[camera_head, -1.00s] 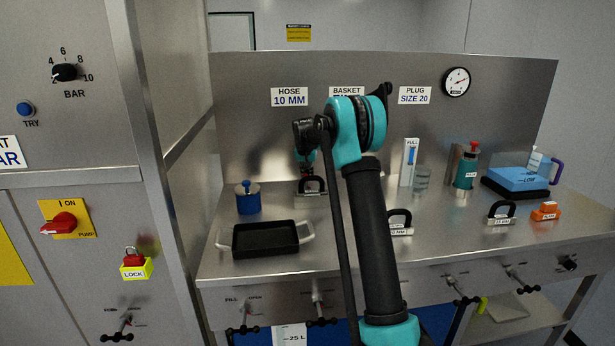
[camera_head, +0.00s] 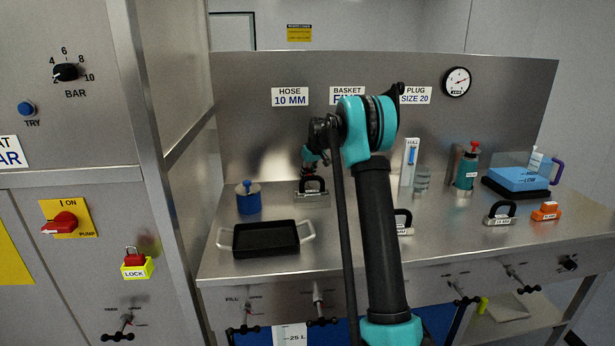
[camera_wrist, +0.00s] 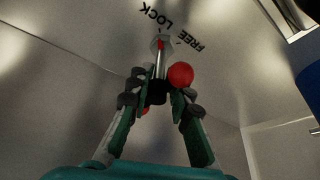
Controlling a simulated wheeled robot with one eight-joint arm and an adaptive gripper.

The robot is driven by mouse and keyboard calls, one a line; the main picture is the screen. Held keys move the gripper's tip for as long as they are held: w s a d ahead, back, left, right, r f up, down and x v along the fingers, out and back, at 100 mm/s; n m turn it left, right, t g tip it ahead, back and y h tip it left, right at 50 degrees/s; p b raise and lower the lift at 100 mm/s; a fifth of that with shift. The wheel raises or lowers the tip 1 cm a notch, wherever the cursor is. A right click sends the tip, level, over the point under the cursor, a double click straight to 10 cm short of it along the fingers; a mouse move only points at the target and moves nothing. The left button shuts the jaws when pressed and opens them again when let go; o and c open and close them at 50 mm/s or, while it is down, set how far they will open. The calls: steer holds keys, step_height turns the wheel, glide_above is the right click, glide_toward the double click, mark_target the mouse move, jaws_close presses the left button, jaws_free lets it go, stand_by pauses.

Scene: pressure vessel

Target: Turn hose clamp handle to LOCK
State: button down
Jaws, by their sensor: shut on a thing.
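In the wrist view, the hose clamp handle (camera_wrist: 160,59) is a silver shaft with a red mark, a dark hub and red round knobs. Its marked end lies beside the printed words LOCK (camera_wrist: 157,16) and FREE (camera_wrist: 191,41), close to LOCK; the exact setting is hard to read. My gripper (camera_wrist: 157,89) is shut on the handle near the dark hub, with a finger on either side.
A black tray (camera_head: 266,252) and a blue weight (camera_head: 248,202) stand at the bench's left. The bench front between tray and right blocks is partly covered by my arm.

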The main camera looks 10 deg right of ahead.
steer(key=shift+a, duration=0.15)
steer(key=c, duration=1.4)
jaws_free()
steer(key=v, duration=1.2)
